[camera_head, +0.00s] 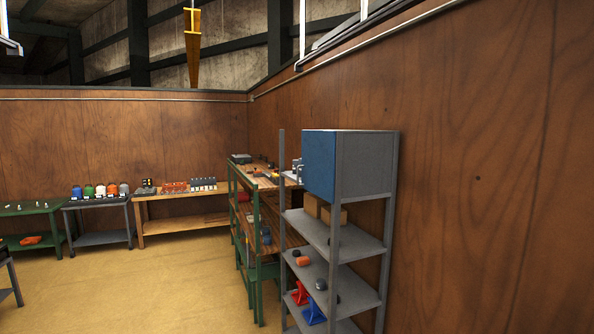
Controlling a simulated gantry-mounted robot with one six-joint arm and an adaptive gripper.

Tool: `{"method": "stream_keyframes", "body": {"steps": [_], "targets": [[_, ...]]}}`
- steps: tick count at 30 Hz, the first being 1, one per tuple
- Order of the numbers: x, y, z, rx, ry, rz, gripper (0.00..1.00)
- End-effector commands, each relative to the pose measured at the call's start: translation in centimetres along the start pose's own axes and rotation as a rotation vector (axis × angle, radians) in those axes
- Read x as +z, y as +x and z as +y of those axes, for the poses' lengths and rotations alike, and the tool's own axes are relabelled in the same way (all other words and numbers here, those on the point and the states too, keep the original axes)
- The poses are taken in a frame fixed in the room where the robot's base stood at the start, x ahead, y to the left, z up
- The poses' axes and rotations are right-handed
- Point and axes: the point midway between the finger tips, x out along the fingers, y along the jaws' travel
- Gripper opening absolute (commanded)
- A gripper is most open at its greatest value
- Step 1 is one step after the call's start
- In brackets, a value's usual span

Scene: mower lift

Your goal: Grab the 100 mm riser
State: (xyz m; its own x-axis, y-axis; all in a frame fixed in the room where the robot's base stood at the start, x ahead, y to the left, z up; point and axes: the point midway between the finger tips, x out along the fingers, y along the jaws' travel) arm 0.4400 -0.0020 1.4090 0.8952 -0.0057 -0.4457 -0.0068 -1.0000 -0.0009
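I cannot pick out the 100 mm riser for certain; no size marking is readable from here. On the wooden table (184,223) at the back wall stand a row of small orange pieces (175,187) and a row of grey-blue upright pieces (203,184). A red stand (300,293) and a blue stand (314,311) are low on the grey shelf unit (362,250) at the right. My gripper is not in view.
A blue cabinet (320,164) tops the shelf unit. Beyond it stands a green-framed bench (257,240) along the right wall. A grey cart (99,238) with several coloured containers is at the back left. A yellow beam (193,50) hangs overhead. The floor (150,285) in the middle is clear.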

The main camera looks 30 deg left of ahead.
Motion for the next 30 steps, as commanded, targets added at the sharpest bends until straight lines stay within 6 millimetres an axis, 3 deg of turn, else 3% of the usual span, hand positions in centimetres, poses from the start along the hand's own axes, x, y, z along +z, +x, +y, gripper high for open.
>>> {"method": "stream_keyframes", "body": {"steps": [5,21,30], "targets": [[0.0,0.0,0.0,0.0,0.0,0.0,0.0],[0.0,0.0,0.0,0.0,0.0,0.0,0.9],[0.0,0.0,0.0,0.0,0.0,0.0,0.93]]}}
